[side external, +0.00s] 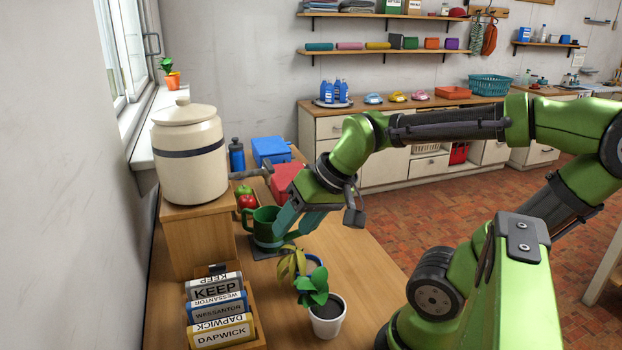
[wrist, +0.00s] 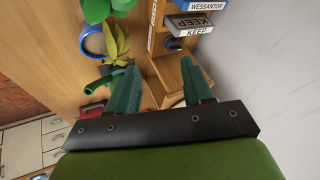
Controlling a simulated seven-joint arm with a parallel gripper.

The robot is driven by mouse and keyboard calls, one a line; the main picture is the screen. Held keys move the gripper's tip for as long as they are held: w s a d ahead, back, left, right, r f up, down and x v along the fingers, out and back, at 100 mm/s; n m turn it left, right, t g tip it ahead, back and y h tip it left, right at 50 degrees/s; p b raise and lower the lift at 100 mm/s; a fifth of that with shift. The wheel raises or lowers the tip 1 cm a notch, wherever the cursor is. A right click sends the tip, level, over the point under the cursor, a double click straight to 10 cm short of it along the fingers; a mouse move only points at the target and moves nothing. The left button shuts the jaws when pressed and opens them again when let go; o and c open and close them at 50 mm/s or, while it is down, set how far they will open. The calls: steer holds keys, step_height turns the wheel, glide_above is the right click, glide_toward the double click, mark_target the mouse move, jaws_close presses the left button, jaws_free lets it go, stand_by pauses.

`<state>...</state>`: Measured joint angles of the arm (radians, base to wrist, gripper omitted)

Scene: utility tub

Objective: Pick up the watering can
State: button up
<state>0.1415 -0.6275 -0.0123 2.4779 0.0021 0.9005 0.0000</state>
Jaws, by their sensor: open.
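The watering can (side external: 264,222) is a dark green vessel with a loop on its left side, standing on a dark square on the wooden table in the side view. My gripper (side external: 281,237) is low at the can's right side, and its teal fingers overlap part of the can. In the wrist view the gripper (wrist: 159,65) is open, with no can visible between the fingers. A green tube, seemingly part of the watering can (wrist: 100,78), shows left of the left finger. Whether a finger touches the can cannot be told.
Two potted plants (side external: 327,318) stand in front of the can. A box holder with labelled packets (side external: 219,312) is at the front left. A large cream crock (side external: 190,155) stands on a wooden block (side external: 200,240). Red and green apples (side external: 246,197) and a red box (side external: 285,181) lie behind.

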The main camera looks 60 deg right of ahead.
steer(key=s+d+f+m+y, duration=0.1)
steer(key=d+f+m+y, duration=0.2)
steer(key=d, duration=0.8)
steer(key=s+d+f+m+y, duration=0.1)
steer(key=d+f+m, duration=0.1)
steer(key=d+f, duration=0.6)
steer(key=d+f+m+y, duration=0.2)
steer(key=d+m, duration=0.1)
steer(key=d, duration=1)
steer(key=w+a+f, duration=0.1)
steer(key=w+a, duration=0.1)
steer(key=w+a+f+n+t, duration=0.1)
steer(key=w+a, duration=0.1)
steer(key=w, duration=0.1)
steer(key=w+a+f+n+y, duration=0.1)
steer(key=w+a, duration=0.2)
steer(key=shift+w+a+f, duration=0.1)
steer(key=shift+w, duration=0.15)
steer(key=shift+t, duration=0.3)
steer(key=shift+r+x, duration=0.15)
steer(key=shift+x, duration=1.15)
steer(key=shift+r+x, duration=0.2)
steer(key=shift+x, duration=1.15)
steer(key=shift+w+a, duration=0.15)
jaws_close()
